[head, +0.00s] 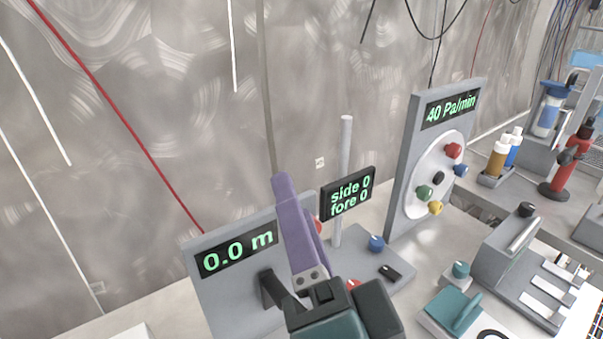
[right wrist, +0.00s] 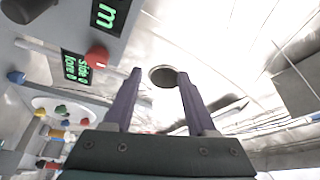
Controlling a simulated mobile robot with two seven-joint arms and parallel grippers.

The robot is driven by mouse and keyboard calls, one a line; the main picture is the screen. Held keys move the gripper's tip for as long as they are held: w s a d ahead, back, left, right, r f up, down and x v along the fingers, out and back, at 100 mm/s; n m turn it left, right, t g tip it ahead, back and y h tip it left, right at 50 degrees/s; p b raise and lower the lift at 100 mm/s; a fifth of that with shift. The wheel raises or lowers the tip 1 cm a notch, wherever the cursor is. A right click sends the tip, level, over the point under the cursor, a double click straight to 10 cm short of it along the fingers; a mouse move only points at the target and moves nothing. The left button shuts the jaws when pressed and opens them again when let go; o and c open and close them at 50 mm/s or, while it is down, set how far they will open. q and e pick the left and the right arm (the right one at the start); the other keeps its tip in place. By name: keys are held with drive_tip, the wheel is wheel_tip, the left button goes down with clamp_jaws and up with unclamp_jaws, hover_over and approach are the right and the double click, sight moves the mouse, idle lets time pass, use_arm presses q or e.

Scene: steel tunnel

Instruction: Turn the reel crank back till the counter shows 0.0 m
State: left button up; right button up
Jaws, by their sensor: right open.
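The counter (head: 237,249) on a grey panel (head: 212,290) reads 0.0 m in the head view. Part of it, with the letter m, shows in the right wrist view (right wrist: 110,14). The dark crank arm (head: 274,291) stands out from the panel below the counter; its lower end runs behind my right gripper. A dark round knob (right wrist: 25,8), likely the crank's handle, is at the top left of the right wrist view. My left gripper is not in view.
A display (head: 347,193) reading side 0, fore 0 stands beside a grey post (head: 345,150). A panel reading 40 Pa/min (head: 450,107) carries several coloured knobs. Bottles (head: 497,158) and a slotted grey block (head: 515,255) are at the right. A wall closes the back.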

use_arm(q)
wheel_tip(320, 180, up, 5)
drive_tip(key=p, duration=0.3)
use_arm(e)
wheel_tip(320, 180, up, 5)
drive_tip(key=shift+r, duration=0.15)
